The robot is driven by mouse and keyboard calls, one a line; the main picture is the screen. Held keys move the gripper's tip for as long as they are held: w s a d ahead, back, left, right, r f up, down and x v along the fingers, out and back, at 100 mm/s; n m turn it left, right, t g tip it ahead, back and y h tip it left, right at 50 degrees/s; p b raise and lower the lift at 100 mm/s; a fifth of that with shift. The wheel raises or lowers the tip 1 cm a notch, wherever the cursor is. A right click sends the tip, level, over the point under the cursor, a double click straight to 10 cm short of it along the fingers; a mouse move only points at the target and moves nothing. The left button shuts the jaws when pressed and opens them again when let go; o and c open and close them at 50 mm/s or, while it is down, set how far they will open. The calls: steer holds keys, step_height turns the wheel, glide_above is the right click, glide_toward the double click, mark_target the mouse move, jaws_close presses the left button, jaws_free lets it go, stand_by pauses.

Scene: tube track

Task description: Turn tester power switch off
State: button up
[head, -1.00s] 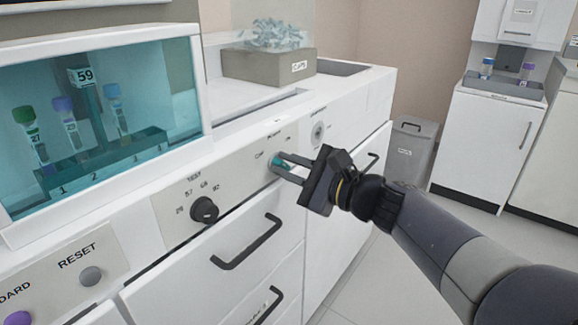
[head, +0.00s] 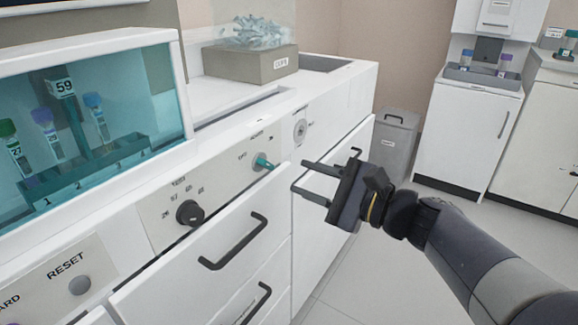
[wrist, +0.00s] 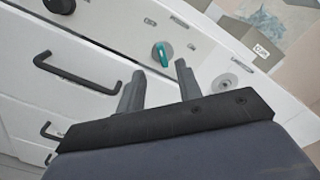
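The tester power switch is a teal knob (head: 262,163) on the white front panel, under small lettering, right of the black dial. It also shows in the wrist view (wrist: 161,53), just beyond the fingertips. The small labels are too blurred to tell for sure which setting it points to. My gripper (head: 300,175) is open and empty, to the right of the knob and apart from it. In the wrist view its two fingers (wrist: 159,70) are spread, with the knob in line between their tips.
A black dial (head: 190,213) and a grey RESET button (head: 79,285) sit left on the panel. Drawers with black handles (head: 233,242) are below. A round keyhole-like fitting (head: 300,131) is to the right. A glass-fronted tube case (head: 150,97) stands above. Floor at right is clear.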

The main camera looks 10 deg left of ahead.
mark_target(266, 164)
steer(key=shift+v, duration=1.3)
steer(key=b+x, duration=0.2)
steer(key=x, duration=0.8)
steer(key=shift+a+f, duration=0.1)
steer(key=shift+a, duration=0.1)
steer(key=shift+w+a, duration=0.15)
steer(key=shift+a, duration=0.1)
